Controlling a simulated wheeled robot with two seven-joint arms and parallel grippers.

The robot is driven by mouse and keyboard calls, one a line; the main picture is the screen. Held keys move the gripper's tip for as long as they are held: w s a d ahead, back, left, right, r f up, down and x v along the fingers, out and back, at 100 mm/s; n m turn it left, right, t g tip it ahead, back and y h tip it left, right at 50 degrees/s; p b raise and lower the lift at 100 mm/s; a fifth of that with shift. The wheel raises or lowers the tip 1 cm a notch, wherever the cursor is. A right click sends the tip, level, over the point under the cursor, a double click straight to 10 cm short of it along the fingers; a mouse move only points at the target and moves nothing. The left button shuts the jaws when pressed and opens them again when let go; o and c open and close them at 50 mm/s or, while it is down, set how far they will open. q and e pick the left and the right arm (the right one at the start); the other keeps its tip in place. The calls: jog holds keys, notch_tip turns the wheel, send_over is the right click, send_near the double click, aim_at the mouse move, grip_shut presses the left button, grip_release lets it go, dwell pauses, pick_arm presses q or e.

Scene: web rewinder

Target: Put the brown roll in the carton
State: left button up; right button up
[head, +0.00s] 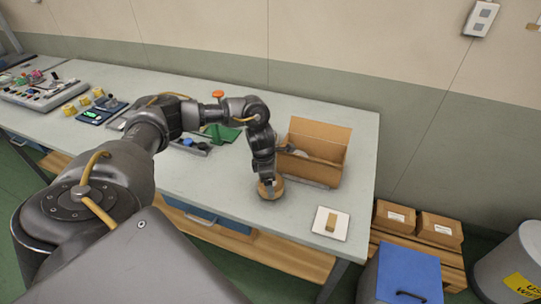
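The brown roll (271,192) stands on the grey table near its front edge. The open carton (322,172) is just behind and to the right of it, with flaps up and something pale partly visible inside. My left gripper (268,182) points down at the top of the roll, touching or nearly touching it. Its fingers are small and dark here, so I cannot tell whether they are closed on the roll. The roll appears to rest on the table. My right gripper is out of view.
A white square plate with a tan block (331,222) lies right of the roll. A tray (190,147), a green item (222,133) and an orange-topped item (218,94) are farther left. Small boxes (395,216), a blue-lidded bin (408,272) and a grey drum (507,262) stand beyond the table's right end.

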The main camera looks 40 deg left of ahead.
pick_arm(q)
jog(key=d+r, duration=0.1)
jog(key=r, duration=0.1)
jog(key=s+d+r, duration=0.1)
jog(key=r, duration=0.1)
jog(key=s+d+r, duration=0.1)
jog(key=r, duration=0.2)
jog(key=shift+s+d, duration=0.15)
jog(key=shift+d, duration=0.15)
jog(key=s+d+r+m+g, duration=0.1)
jog(key=s+d+r+m, duration=0.1)
jog(key=d+r+m, duration=0.2)
jog(key=s+d+r+m+g, duration=0.1)
jog(key=d+r+m, duration=0.3)
jog(key=d+m, duration=0.6)
jog(key=shift+s+r+m, duration=0.2)
jog(key=shift+s+m, duration=0.3)
jog(key=shift+m, duration=0.6)
